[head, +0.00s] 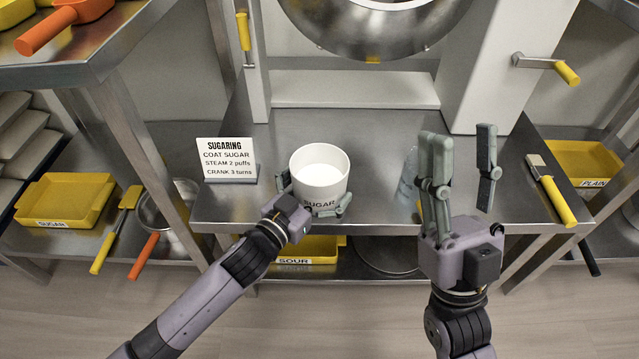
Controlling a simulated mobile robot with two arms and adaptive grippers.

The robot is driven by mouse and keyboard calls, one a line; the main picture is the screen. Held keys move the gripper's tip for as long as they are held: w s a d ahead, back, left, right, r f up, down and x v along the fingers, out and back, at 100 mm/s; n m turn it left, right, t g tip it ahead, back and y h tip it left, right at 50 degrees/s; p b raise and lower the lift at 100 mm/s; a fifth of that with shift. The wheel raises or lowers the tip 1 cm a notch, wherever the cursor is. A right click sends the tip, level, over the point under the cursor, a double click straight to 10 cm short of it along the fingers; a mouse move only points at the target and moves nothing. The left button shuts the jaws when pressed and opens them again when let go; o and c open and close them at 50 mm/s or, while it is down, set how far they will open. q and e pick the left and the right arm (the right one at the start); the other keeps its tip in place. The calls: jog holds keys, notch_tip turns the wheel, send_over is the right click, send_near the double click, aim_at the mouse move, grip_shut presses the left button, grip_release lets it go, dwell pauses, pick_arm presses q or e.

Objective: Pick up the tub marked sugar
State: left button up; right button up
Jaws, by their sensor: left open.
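The white tub (320,178) marked SUGAR stands upright near the front edge of the steel table, with white contents showing inside. My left gripper (315,198) is at the tub's front left, open, with one finger on its left side and the other across its lower front. I cannot tell whether the fingers touch it. The front finger partly covers the label. My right gripper (462,150) is raised at the table's right, pointing away from me. Its fingers are spread wide apart and nothing is between them.
A SUGARING sign (228,160) stands left of the tub. A clear bottle (408,180) is partly hidden behind my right gripper. A yellow-handled brush (552,190) lies at the table's right edge. A metal drum (375,25) hangs above the back. Yellow trays (65,198) sit on lower shelves.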

pick_arm(q)
jog(key=shift+c, duration=0.4)
jog(key=c, duration=1.1)
jog(key=shift+c, duration=0.2)
jog(key=shift+r, duration=0.2)
